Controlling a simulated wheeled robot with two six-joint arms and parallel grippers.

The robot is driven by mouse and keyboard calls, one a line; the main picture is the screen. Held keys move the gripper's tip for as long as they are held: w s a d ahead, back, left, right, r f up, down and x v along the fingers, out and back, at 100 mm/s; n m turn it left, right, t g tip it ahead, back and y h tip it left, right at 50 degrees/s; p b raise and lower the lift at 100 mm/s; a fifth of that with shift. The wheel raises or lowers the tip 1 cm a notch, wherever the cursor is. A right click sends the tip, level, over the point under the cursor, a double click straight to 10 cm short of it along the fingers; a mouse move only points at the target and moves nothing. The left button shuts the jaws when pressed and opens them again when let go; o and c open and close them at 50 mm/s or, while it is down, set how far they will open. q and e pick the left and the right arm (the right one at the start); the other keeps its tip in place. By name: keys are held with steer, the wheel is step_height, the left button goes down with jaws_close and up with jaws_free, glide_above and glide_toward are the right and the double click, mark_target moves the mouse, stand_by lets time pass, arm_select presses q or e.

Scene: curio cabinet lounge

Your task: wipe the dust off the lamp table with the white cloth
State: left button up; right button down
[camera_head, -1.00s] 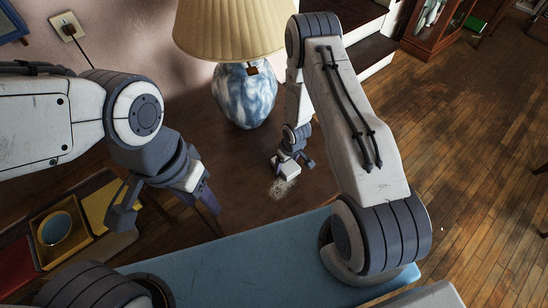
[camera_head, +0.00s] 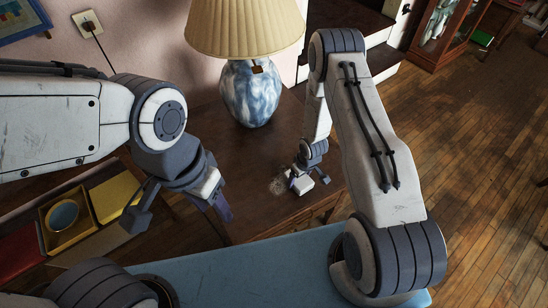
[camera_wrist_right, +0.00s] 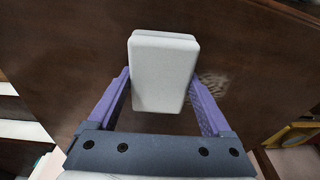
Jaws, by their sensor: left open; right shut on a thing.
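The lamp table (camera_head: 255,215) is dark brown wood and carries the lamp. A pale grey patch of dust (camera_head: 278,186) lies on its top; it also shows in the right wrist view (camera_wrist_right: 212,82), just right of the cloth. The white cloth (camera_head: 303,186) is a folded, block-like pad; it fills the middle of the right wrist view (camera_wrist_right: 164,75). My right gripper (camera_head: 300,178) is shut on it, low at the tabletop just right of the dust. I cannot tell if the cloth touches the wood. My left gripper (camera_head: 180,212) is open and empty, left of the dust.
The lamp (camera_head: 250,93), with a blue-and-white base and pleated shade, stands behind the dust. A yellow tray (camera_head: 65,225) with a round blue-centred dish is at the left. A glass cabinet (camera_head: 440,35) is at the back right. Open wooden floor lies to the right.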

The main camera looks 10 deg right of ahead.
step_height(320, 180, up, 3)
steer(key=shift+a+f+p, duration=0.15)
steer(key=shift+p, duration=0.65)
steer(key=shift+s+r+p, duration=0.1)
steer(key=shift+r+p, duration=0.2)
steer(key=shift+p, duration=0.05)
steer(key=shift+d+r+p, duration=0.3)
steer(key=shift+r+p, duration=0.05)
steer(key=shift+r, duration=0.05)
steer(key=shift+r+p, duration=1.75)
steer(key=shift+r, duration=0.3)
